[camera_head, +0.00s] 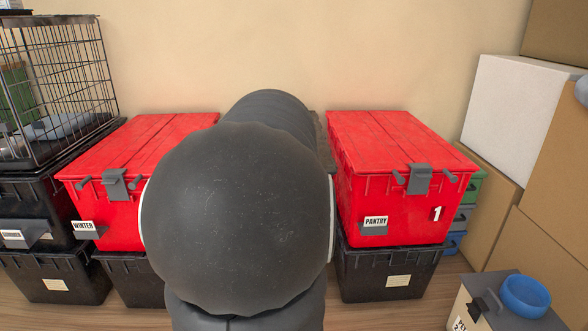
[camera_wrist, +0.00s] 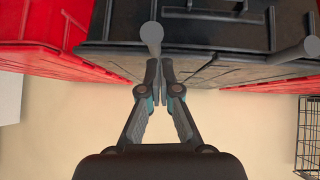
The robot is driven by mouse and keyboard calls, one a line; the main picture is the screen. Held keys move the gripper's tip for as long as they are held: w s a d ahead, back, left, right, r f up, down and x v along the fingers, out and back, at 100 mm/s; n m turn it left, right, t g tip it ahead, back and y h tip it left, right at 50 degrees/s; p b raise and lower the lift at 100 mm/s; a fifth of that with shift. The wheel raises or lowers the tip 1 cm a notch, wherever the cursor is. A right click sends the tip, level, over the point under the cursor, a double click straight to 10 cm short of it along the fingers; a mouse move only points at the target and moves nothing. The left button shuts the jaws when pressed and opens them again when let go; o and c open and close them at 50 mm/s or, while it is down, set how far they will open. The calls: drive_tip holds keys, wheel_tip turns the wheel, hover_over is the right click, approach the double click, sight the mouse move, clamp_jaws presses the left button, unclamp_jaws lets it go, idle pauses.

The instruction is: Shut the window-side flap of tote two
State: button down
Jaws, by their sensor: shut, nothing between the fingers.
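In the wrist view a black tote (camera_wrist: 200,25) with a dark flap surface (camera_wrist: 245,68) fills the upper middle. My gripper (camera_wrist: 165,68) is shut and empty, its fingertips close together in front of the black tote's edge. I cannot tell whether they touch it. A grey peg (camera_wrist: 151,36) shows just above the fingertips and a second grey peg (camera_wrist: 312,47) at the right edge. In the head view my arm hides the gripper and nearly all of the middle tote. No number two is readable, so I cannot confirm which tote this is.
A red tote labelled PANTRY with a 1 (camera_head: 385,205) stands right, and a red WINTER tote (camera_head: 110,215) left, both with closed lids. A wire cage (camera_head: 60,90) is far left. Cardboard boxes (camera_head: 550,180) and a blue bowl (camera_head: 525,294) are at right.

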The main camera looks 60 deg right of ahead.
drive_tip(key=w+r+p+v, duration=0.1)
drive_tip(key=v, duration=1.1)
drive_tip(key=shift+w+d+p, duration=0.25)
drive_tip(key=shift+d+p, duration=0.05)
drive_tip(key=shift+p, duration=0.05)
drive_tip(key=shift+r, duration=0.1)
